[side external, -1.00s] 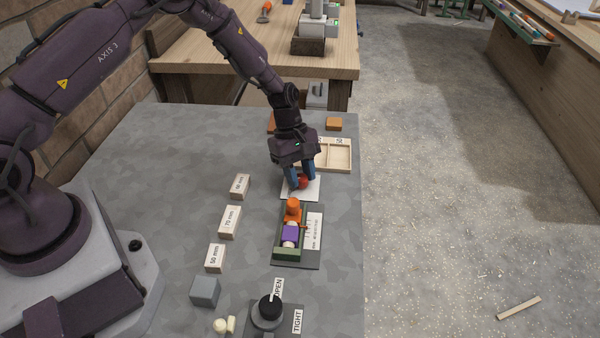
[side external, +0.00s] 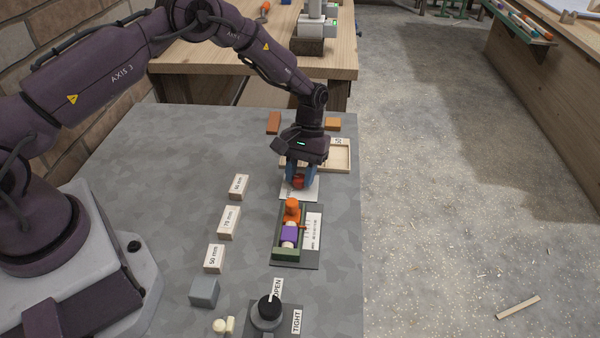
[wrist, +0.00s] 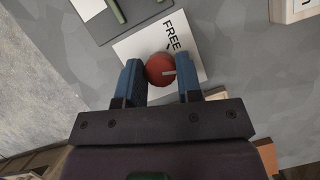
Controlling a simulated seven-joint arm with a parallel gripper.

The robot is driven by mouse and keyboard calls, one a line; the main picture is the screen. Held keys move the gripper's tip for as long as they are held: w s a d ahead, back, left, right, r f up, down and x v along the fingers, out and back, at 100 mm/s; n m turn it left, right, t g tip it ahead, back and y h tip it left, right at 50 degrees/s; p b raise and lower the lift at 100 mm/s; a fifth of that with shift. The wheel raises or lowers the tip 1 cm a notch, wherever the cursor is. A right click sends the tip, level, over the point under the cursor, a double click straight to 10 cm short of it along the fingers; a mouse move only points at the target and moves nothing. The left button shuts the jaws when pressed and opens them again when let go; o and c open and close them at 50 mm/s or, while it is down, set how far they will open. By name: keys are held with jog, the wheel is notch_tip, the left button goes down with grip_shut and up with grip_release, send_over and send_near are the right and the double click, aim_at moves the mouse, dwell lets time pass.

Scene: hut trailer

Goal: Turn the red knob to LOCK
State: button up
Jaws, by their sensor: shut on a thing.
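No LOCK label can be read in either view. In the side view the red knob (side external: 298,182) is partly hidden by the fingers, and the white plate (side external: 311,194) shows around it. My gripper (side external: 300,176) points down over the plate with its blue fingers on either side of the knob. In the wrist view my gripper (wrist: 160,78) has one finger left and one right of the knob, shut on it.
A green fixture with orange and purple parts (side external: 289,235) stands just in front of the plate. A wooden tray (side external: 341,157) lies close behind. Labelled wooden blocks (side external: 229,222) stand to the left. A black knob (side external: 268,310) marked OPEN and TIGHT is at the front.

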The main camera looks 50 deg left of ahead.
jog(key=m+y, duration=0.1)
jog(key=m, duration=0.1)
jog(key=m+y, duration=0.1)
jog(key=m, duration=0.2)
jog(key=shift+m+g, duration=0.3)
dwell(0.5)
jog(key=o, duration=0.9)
jog(key=shift+d, duration=0.1)
jog(key=shift+o, duration=0.2)
jog(key=shift+r, duration=0.1)
jog(key=v, duration=1.3)
jog(key=shift+d, duration=0.15)
